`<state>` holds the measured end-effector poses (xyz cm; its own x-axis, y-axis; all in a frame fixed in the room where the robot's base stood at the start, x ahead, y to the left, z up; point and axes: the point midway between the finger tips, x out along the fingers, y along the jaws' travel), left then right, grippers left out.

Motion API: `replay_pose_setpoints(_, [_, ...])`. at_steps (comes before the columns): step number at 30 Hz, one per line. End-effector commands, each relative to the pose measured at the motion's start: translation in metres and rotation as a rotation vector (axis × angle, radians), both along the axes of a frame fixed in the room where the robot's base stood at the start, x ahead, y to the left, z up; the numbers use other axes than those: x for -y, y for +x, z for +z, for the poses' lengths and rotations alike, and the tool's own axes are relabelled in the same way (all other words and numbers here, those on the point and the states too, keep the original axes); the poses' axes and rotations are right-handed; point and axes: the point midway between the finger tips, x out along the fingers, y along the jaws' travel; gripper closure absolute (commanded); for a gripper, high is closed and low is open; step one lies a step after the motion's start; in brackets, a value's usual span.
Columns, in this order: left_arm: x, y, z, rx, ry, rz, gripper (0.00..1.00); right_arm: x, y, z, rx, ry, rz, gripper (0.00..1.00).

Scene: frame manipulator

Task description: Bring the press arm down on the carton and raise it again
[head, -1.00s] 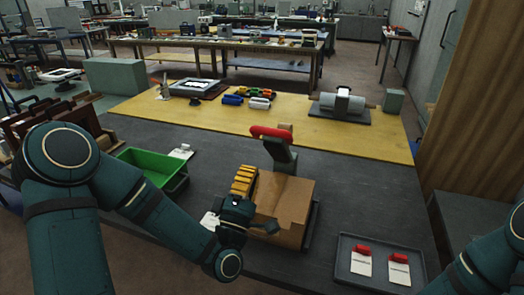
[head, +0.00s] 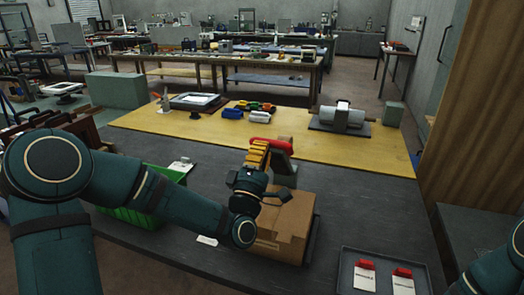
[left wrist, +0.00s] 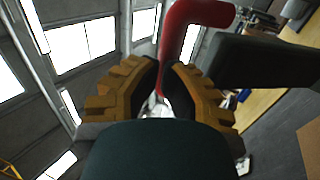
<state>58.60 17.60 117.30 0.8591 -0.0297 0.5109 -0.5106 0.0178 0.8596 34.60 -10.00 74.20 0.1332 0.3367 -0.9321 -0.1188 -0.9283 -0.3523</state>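The press arm (head: 284,172) is a grey-green lever, standing raised at the back of the carton, with a red handle (head: 268,144) across its top. The brown carton (head: 285,228) sits on the dark bench below it. My left gripper (head: 257,148) is at the left end of the red handle, above the carton's left side. In the left wrist view its yellow-ribbed fingers (left wrist: 165,85) are apart, and the red handle (left wrist: 180,40) runs down into the gap between them. A firm hold does not show. My right gripper is out of view; only part of that arm shows at lower right.
A green bin (head: 130,217) stands left of the carton, partly behind my left arm. A grey tray (head: 345,262) with red-topped cards lies at front right. A yellow mat (head: 200,133) at the back holds several tools and a grey roller device (head: 342,118).

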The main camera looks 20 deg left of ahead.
Motion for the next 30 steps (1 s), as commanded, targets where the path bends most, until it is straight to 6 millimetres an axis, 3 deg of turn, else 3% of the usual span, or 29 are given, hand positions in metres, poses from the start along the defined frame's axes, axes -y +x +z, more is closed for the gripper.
replay_pose_setpoints(7, [0.0, 0.0, 0.001, -0.002, 0.0, 0.0, 1.0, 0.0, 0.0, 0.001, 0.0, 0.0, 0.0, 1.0])
replay_pose_setpoints(11, [0.0, 0.007, 0.011, -0.029, 0.002, 0.002, 1.0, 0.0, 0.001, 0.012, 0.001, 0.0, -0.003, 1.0])
replay_pose_setpoints(30, [0.003, 0.087, 0.072, -0.348, 0.013, 0.004, 1.0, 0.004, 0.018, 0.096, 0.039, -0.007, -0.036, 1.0])
